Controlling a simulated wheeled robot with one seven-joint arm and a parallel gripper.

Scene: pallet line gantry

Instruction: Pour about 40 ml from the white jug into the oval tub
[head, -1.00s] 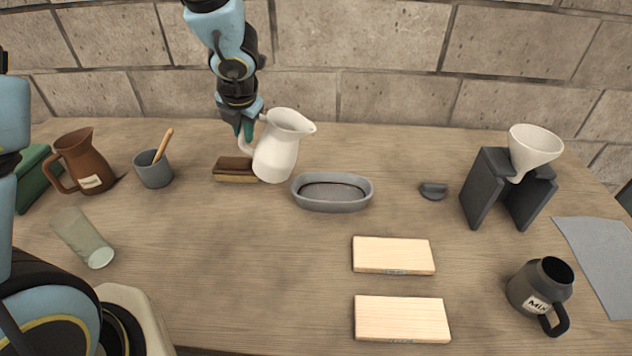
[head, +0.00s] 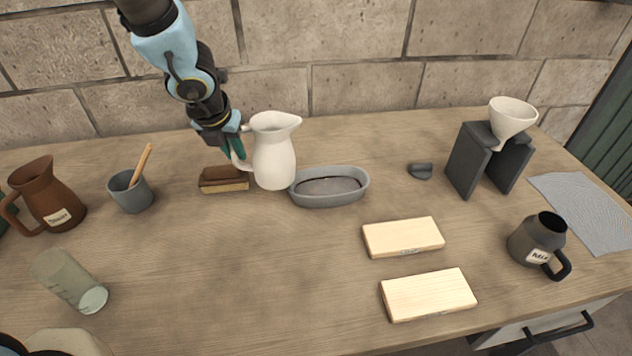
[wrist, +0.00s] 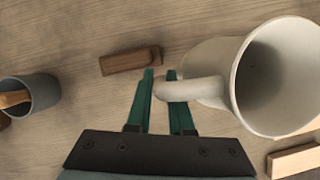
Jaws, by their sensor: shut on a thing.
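The white jug (head: 273,160) stands close to upright at the left end of the grey oval tub (head: 330,201); its spout points right, toward the tub's side. I cannot tell whether its base touches the table. My gripper (head: 238,154) is shut on the jug's handle from the left. In the wrist view the green fingers of my gripper (wrist: 161,88) are at the handle, and the jug's wide mouth (wrist: 285,75) opens at the right; I cannot make out a liquid level. The tub shows a dark line around its inside.
A brown wooden brush-like block (head: 224,180) lies just left of the jug. A grey cup with a stick (head: 131,194), a brown jug (head: 48,200) and a glass (head: 70,280) are left. Two pale boards (head: 403,238), a funnel stand (head: 487,160) and a dark mug (head: 537,243) are right.

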